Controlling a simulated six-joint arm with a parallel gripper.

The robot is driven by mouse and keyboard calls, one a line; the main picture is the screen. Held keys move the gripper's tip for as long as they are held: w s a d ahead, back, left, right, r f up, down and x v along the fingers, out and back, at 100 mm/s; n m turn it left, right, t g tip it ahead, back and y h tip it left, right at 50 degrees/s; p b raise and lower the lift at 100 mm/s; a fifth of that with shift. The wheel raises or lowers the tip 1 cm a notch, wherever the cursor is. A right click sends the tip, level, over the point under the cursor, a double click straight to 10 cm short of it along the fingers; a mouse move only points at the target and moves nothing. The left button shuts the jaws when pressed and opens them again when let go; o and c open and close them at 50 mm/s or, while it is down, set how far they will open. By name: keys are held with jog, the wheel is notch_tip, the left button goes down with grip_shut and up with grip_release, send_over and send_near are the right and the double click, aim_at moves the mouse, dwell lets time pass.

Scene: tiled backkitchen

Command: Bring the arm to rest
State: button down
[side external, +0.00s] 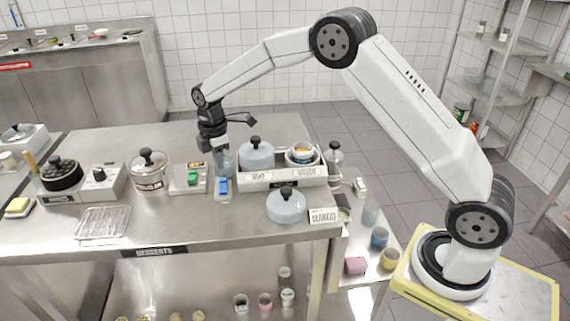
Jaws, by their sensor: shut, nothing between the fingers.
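My gripper (222,170) points down at the end of my arm, over the back middle of the steel table (235,228). It is small and partly dark in this view. The fingers look closed, with nothing seen held between them.
The tray bears a lidded grey-blue pot and a bowl (302,155). A loose grey-blue lid (286,207) and a "MANGO" card (324,216) lie in front. The table's front middle is clear.

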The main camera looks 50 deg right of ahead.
jog(key=shift+s, duration=0.1)
jog(key=shift+s+r+m, duration=0.2)
jog(key=shift+s+m, duration=0.2)
jog(key=shift+s, duration=0.05)
jog(key=s+d+m+t, duration=0.2)
jog(key=s+m, duration=1.2)
jog(key=s, duration=1.2)
jog(key=shift+r+t, duration=0.3)
jog(key=shift+r, duration=0.05)
